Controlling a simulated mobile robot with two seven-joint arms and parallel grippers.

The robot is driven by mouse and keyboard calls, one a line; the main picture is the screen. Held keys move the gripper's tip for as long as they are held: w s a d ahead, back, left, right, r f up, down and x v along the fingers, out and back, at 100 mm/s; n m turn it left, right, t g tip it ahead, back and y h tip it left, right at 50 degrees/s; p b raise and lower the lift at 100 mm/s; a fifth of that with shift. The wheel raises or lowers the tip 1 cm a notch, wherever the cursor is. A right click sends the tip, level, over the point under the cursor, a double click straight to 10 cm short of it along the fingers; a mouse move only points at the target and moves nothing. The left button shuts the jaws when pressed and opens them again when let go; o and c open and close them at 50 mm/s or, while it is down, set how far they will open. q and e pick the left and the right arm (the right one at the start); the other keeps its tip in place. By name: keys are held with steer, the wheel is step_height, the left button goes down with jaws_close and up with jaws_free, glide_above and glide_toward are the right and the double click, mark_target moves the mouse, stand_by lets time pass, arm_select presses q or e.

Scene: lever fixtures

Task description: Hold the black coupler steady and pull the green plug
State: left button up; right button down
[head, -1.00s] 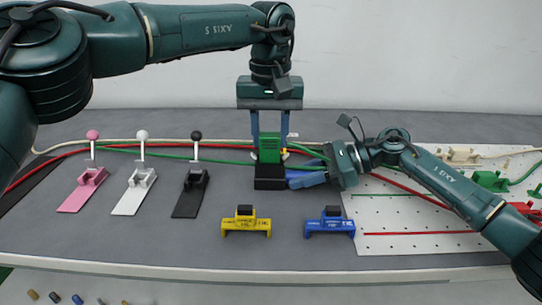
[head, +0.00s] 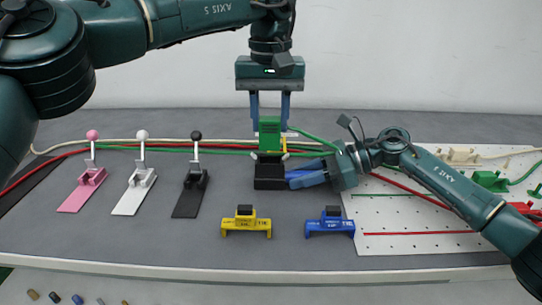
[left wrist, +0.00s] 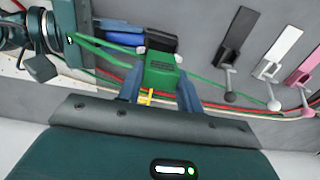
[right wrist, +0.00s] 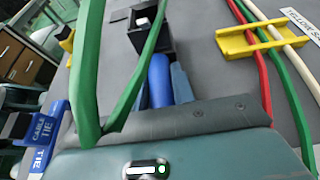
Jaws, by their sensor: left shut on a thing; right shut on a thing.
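The green plug (head: 270,134) is upright directly above the black coupler (head: 269,183), its lower end at about the coupler's top rim. My left gripper (head: 270,118) is shut on the plug from above, one finger on each side; the left wrist view also shows the plug (left wrist: 162,72) between the fingers. The coupler stands on the table. My right gripper (head: 288,178) is shut on it from the right, low down. The right wrist view shows the coupler (right wrist: 150,40) with a dark, open socket. A green cable (right wrist: 88,60) runs from the plug.
Pink (head: 82,190), white (head: 133,190) and black (head: 191,192) lever fixtures stand left. Yellow (head: 246,228) and blue (head: 330,227) cable-tie blocks sit in front. A white pegboard (head: 410,215) lies right. Red, green and cream cables run behind the coupler through a yellow clip (right wrist: 250,42).

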arm_select(q)
steer(key=shift+r, duration=0.15)
steer(key=shift+r, duration=0.9)
arm_select(e)
steer(key=c, duration=1.1)
jaws_free()
steer(key=shift+d, duration=0.1)
